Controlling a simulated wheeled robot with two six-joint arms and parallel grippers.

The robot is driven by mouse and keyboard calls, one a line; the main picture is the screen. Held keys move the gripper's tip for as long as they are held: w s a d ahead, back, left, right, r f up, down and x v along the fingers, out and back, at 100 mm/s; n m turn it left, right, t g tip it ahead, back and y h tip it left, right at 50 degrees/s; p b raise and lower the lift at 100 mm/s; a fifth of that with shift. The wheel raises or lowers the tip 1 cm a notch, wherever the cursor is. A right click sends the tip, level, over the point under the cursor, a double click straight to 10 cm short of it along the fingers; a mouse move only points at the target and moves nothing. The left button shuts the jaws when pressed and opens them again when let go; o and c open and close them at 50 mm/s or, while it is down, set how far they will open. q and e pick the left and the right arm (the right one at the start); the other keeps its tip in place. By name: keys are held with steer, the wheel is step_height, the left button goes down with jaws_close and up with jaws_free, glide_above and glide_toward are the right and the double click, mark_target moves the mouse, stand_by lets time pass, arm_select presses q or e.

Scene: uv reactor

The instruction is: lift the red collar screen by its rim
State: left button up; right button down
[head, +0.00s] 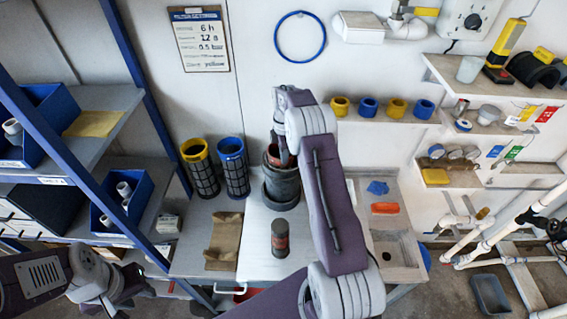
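The red collar screen shows as a red rim (271,157) at the mouth of a dark grey cylindrical vessel (282,188). The rest of it is hidden inside the vessel and behind my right arm. My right gripper (283,158) points down at this rim, its tips at or just inside the mouth. I cannot tell whether its fingers are closed on the rim. My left gripper (128,290) is low at the left, away from the vessel, beside the shelf rack; its fingers are too unclear to judge.
A yellow-collared screen (200,168) and a blue-collared screen (234,168) stand left of the vessel. A dark canister (280,238) stands in front of it, and a brown cloth (224,240) lies to the left. A blue-framed shelf rack (150,105) borders the left. Wall shelves are at right.

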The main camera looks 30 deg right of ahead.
step_height(320, 180, up, 8)
steer(key=shift+f+b, duration=0.2)
steer(key=shift+b, duration=0.2)
step_height(320, 180, up, 20)
steer(key=p, duration=1.1)
steer(key=shift+f+p, duration=0.25)
steer(key=shift+p, duration=0.1)
steer(key=shift+f, duration=0.1)
